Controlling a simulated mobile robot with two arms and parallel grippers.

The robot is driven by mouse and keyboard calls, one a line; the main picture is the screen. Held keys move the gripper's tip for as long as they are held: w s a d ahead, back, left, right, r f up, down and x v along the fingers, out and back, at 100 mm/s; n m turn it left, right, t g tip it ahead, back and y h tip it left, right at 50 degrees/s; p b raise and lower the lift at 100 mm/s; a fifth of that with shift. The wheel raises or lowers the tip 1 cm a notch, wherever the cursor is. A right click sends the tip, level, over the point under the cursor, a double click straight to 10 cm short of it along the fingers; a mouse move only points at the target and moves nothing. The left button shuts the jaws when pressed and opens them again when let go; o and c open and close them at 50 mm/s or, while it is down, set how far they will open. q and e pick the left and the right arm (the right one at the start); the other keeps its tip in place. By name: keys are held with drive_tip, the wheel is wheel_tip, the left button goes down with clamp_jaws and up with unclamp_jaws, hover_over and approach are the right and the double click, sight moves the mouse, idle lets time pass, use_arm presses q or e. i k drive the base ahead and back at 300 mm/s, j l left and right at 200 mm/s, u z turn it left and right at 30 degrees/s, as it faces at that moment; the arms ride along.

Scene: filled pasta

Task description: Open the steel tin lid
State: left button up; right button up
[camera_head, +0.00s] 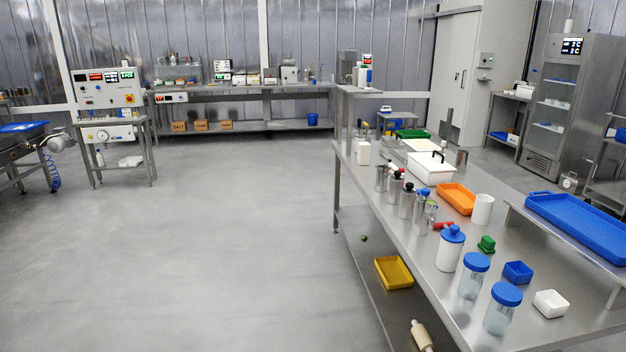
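Several small steel containers stand in a group on the steel table to the right. One steel cylinder (381,178) is at the back of the group. Another steel container (420,215) stands nearer, partly hidden by a clear item with a green part. They are too small to tell which is the steel tin or how its lid sits. Neither of my grippers is in view.
A blue tray (580,225) sits on a raised shelf. The floor (220,240) left is clear.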

sight(387, 138)
drive_tip(key=i, duration=4.8)
